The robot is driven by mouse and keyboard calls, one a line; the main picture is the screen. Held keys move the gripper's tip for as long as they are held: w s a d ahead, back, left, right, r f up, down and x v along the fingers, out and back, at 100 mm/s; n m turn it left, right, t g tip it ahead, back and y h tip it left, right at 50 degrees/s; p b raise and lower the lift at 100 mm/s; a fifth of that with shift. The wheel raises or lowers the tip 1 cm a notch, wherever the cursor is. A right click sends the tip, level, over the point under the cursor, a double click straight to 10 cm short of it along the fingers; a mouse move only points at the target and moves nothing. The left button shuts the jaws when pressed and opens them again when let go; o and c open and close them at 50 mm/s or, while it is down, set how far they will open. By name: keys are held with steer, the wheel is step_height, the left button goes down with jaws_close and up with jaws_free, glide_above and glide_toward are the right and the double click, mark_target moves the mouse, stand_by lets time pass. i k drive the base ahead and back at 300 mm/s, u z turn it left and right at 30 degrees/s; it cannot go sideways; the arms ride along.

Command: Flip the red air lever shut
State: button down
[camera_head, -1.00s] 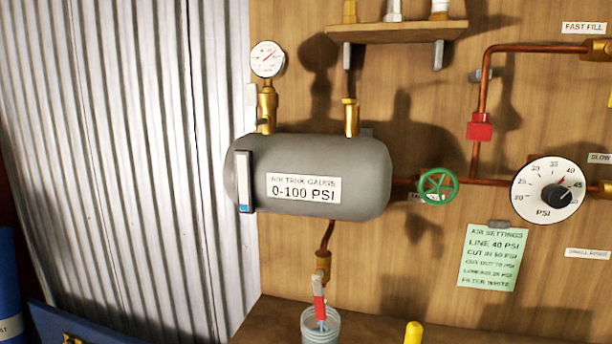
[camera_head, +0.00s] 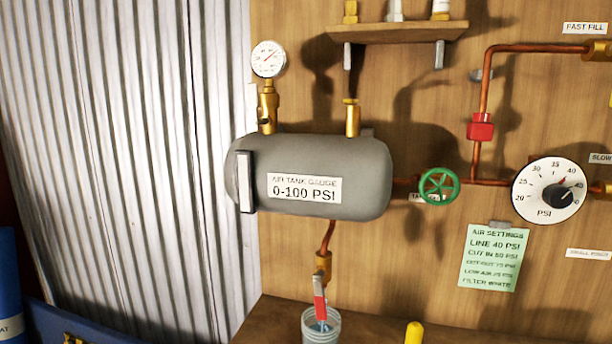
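A red lever (camera_head: 319,299) hangs down from a brass valve (camera_head: 323,266) on the copper drain pipe under the grey air tank (camera_head: 350,178). The lever lies roughly in line with the pipe, its lower end at a clear cup (camera_head: 321,326) on the bench. A red block (camera_head: 480,127) sits on the vertical copper pipe at the right; whether it has a lever cannot be told. My gripper is not in view.
A green handwheel (camera_head: 438,187) and a PSI dial (camera_head: 549,190) are on the wooden wall, right of the tank. A shelf (camera_head: 398,32) juts out above. A yellow-topped item (camera_head: 413,332) stands right of the cup. A round gauge (camera_head: 268,59) tops the tank's left fitting.

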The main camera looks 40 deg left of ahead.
mark_target(319, 297)
steer(key=u, duration=1.4)
